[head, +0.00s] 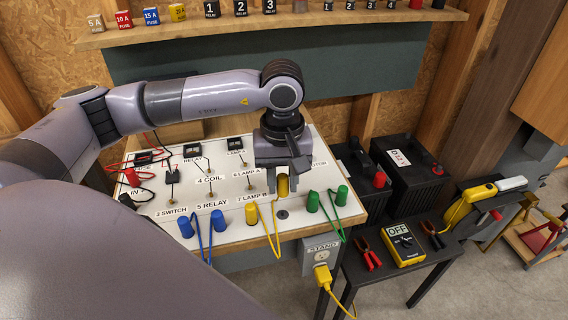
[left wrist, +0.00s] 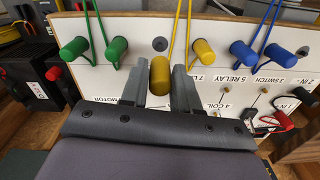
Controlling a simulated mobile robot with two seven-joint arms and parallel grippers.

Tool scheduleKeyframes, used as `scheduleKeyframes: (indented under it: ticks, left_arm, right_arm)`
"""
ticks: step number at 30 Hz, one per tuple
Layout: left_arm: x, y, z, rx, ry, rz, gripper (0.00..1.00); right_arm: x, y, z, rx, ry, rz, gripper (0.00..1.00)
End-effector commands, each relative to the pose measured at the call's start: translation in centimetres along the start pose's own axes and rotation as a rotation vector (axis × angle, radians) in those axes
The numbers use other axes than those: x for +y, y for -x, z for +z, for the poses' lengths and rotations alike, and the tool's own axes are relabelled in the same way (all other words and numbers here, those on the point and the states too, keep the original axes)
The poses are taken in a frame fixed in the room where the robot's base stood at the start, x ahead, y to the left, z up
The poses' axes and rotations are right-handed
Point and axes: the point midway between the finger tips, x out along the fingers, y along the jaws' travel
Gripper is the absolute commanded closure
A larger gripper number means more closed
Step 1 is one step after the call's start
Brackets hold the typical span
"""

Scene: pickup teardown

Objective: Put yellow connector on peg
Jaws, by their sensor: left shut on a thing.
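A yellow connector (head: 283,187) is between the fingers of my left gripper (head: 282,176), above the white board (head: 318,205) near its front right. The left wrist view also shows this yellow connector (left wrist: 159,76) between the two grey fingers of my left gripper (left wrist: 159,92), which is shut on it. A second yellow connector (head: 251,214) stands at the board's front edge, left of the held one; it shows in the wrist view too (left wrist: 204,51). A bare dark round spot (head: 282,214) is in front of the held connector. My right gripper is not in view.
Blue connectors (head: 218,221) stand to the left and green connectors (head: 313,201) to the right, with looped cords over the front edge. Black batteries (head: 405,170) and a yellow meter (head: 402,243) are at the right. A shelf (head: 280,24) runs along the back.

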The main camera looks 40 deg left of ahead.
Motion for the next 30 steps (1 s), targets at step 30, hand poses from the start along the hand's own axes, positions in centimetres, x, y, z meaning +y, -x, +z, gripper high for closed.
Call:
scheduleKeyframes:
  ticks: [30]
  left_arm:
    - [0.0,-4.9,0.0,0.0,0.001,-0.001,0.99]
  right_arm:
    - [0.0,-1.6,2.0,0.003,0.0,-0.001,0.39]
